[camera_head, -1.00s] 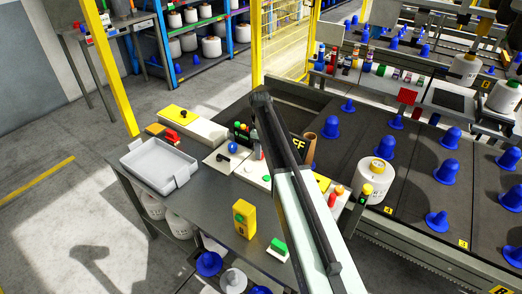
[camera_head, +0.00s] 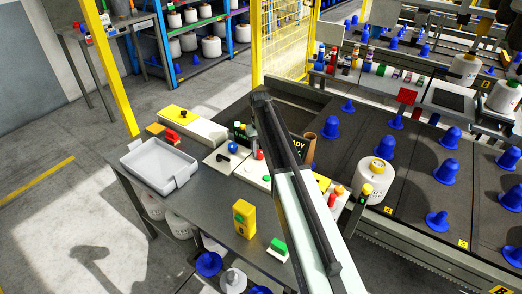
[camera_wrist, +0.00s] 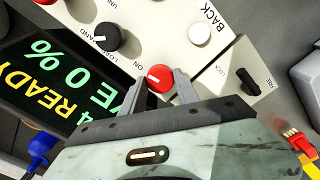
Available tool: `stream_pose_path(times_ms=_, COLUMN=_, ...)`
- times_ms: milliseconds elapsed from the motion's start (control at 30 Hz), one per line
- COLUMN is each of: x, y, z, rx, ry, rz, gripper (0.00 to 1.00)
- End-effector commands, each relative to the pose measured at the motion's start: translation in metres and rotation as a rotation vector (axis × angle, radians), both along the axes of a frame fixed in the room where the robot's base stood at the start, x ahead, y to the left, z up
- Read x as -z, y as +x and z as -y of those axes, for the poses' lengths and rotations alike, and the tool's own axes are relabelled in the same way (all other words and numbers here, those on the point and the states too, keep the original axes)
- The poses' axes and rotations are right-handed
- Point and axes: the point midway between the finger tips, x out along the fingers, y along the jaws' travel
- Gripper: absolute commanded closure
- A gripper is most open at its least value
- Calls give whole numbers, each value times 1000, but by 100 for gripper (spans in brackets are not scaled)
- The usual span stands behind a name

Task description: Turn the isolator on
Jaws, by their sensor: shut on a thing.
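A red rotary knob (camera_wrist: 159,77) with a white pointer mark sits on a pale control panel (camera_wrist: 165,30) in the wrist view, beside an "ON" label. I take it to be the isolator. My gripper (camera_wrist: 161,88) is shut on this knob, one finger on each side. A dark display (camera_wrist: 45,75) left of it reads "READY" in yellow and "0%" in green. In the head view the display (camera_head: 299,146) shows "ADY", partly hidden by my arm. The panel (camera_head: 250,170) is also partly covered there.
A black knob (camera_wrist: 106,37), a white "BACK" button (camera_wrist: 200,35) and a black lever (camera_wrist: 247,82) lie near my gripper. On the bench are a grey tray (camera_head: 130,158), a yellow box (camera_head: 244,218) and a green-topped block (camera_head: 278,247). Blue cones (camera_head: 378,145) stand on the right.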

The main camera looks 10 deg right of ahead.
Motion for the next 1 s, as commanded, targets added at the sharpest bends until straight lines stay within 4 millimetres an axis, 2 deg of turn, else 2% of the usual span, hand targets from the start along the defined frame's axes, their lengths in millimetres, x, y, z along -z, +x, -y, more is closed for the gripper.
stream_pose_path(times_ms=400, x=0, y=1, z=0, rx=171, ry=0, rz=2, gripper=100)
stream_pose_path(times_ms=933, x=0, y=1, z=0, rx=192, ry=0, rz=2, gripper=100)
stream_pose_path(times_ms=967, x=0, y=1, z=0, rx=192, ry=0, rz=2, gripper=58)
stream_pose_path(times_ms=1000, x=0, y=1, z=0, rx=192, ry=0, rz=2, gripper=46)
